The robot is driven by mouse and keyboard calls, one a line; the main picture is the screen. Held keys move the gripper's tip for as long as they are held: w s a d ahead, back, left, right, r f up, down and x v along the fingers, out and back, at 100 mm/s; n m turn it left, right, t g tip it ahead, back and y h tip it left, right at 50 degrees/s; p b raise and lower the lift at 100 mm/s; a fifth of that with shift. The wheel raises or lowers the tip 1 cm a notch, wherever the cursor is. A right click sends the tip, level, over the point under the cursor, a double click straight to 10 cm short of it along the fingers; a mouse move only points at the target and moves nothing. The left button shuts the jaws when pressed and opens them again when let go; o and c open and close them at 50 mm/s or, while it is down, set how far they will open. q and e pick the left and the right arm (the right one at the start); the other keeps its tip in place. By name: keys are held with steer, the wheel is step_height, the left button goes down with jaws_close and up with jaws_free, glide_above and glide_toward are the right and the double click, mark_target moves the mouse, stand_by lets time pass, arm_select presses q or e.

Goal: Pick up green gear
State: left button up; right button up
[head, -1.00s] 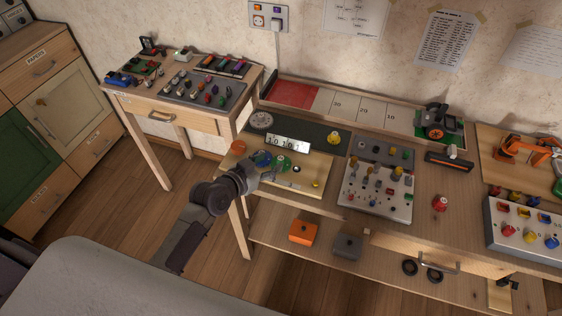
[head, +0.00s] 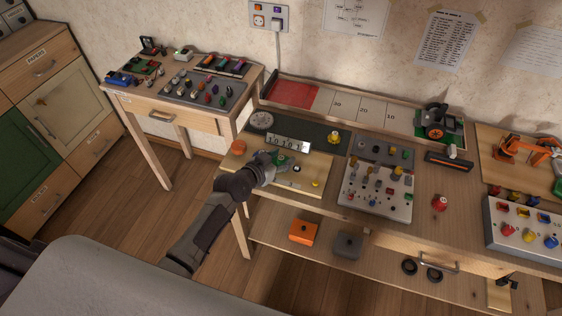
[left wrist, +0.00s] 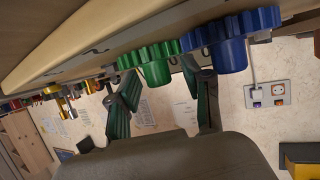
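The green gear (head: 281,160) sits on the light wooden board (head: 312,190) at the left of the workbench. In the left wrist view the green gear (left wrist: 152,63) is upside down in the picture, with the blue gear (left wrist: 228,42) close beside it. My left gripper (head: 273,163) is at the gears and covers part of them in the head view. In the left wrist view its two fingers (left wrist: 158,82) are spread, with the green gear roughly between and just beyond their tips. Contact cannot be told. My right gripper is not in view.
A counter with number tiles (head: 289,143) stands just behind the gears. A grey panel with pegs (head: 375,190) stands further right.

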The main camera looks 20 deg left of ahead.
arm_select(q)
steer(key=c, duration=0.7)
steer(key=shift+c, duration=0.2)
